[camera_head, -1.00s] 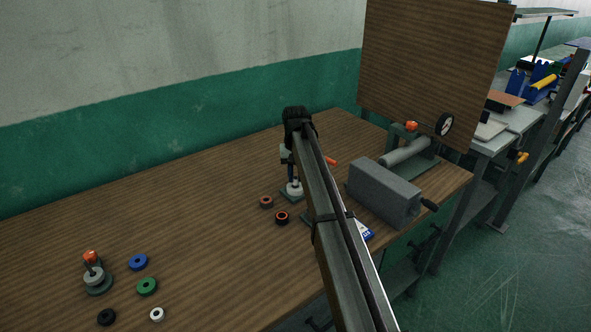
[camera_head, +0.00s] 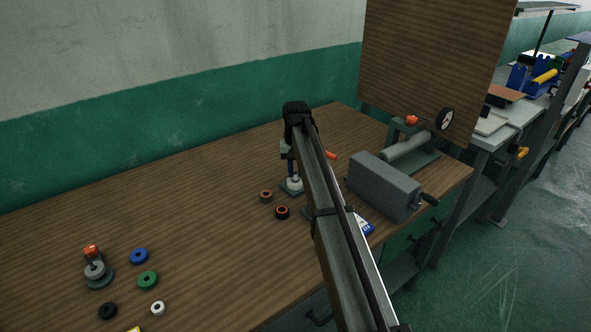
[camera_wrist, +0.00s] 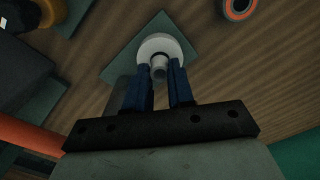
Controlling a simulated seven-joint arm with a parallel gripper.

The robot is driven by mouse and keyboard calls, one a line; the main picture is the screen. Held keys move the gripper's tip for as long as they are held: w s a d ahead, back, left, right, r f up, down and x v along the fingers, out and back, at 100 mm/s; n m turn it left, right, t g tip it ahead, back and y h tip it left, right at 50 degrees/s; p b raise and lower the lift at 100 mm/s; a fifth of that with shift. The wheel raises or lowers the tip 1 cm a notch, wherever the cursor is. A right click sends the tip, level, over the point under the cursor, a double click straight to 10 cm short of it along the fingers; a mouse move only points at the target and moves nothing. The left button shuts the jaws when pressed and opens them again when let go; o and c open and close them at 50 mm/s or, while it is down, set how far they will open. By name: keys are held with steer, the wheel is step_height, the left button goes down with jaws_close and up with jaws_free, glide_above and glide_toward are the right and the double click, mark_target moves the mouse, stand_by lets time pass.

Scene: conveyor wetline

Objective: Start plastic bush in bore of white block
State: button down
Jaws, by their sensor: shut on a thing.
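The white block (camera_wrist: 171,40) is a round piece on a dark green square plate (camera_wrist: 119,66). In the head view the block (camera_head: 294,185) stands on its plate near the middle of the table, partly behind my arm. My gripper (camera_wrist: 160,68) has blue fingers shut on a small grey plastic bush (camera_wrist: 159,73). I cannot tell whether the bush touches the block or enters the bore. In the head view my gripper (camera_head: 292,169) is directly over the block; the bush is too small to make out there.
Two black-and-orange rings (camera_head: 282,212) lie close to the plate. A grey box with a crank (camera_head: 385,185) and a roller fixture (camera_head: 408,148) stand to the right. Blue (camera_head: 139,256), green, black and white rings lie at the left front by an orange-topped stand (camera_head: 94,268).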

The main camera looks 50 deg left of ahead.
steer(key=shift+f, duration=0.75)
steer(key=c, duration=0.9)
jaws_free()
step_height(320, 180, up, 14)
steer(key=shift+f, duration=0.1)
stand_by(0.3)
